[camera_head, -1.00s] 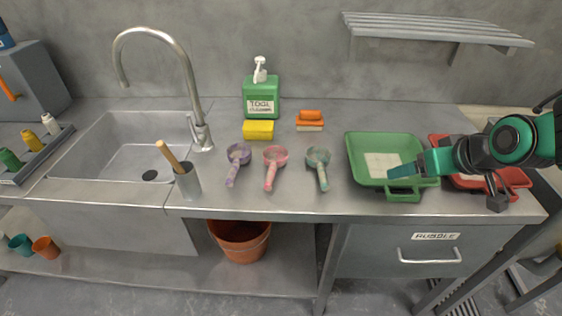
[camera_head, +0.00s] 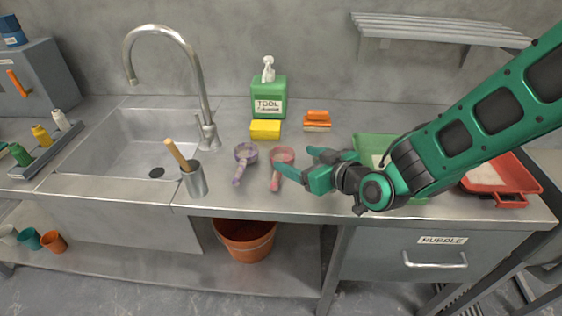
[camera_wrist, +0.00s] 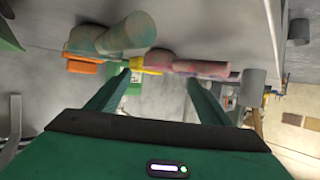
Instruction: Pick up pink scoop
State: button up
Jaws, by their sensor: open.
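The pink scoop (camera_head: 276,182) lies on the steel counter, its cup toward the wall and its handle toward the front edge. In the wrist view the pink scoop (camera_wrist: 200,68) lies across, beyond the fingertips. My gripper (camera_head: 300,161) is open and empty, just right of the pink scoop. One fingertip overlaps the scoop's edge in the head view; I cannot tell whether they touch. My gripper (camera_wrist: 157,82) shows spread fingers in the wrist view. The teal scoop (camera_wrist: 122,37) shows at upper left there; my gripper hides it in the head view.
The purple scoop (camera_head: 243,158) lies close left of the pink one. A green tray (camera_head: 372,143) is partly behind my arm; a red tray (camera_head: 515,172) is at right.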

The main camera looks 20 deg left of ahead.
aim_at(284, 155)
jog(key=shift+x, duration=3.05)
jog(key=shift+f, duration=0.15)
jog(key=c, duration=1.2)
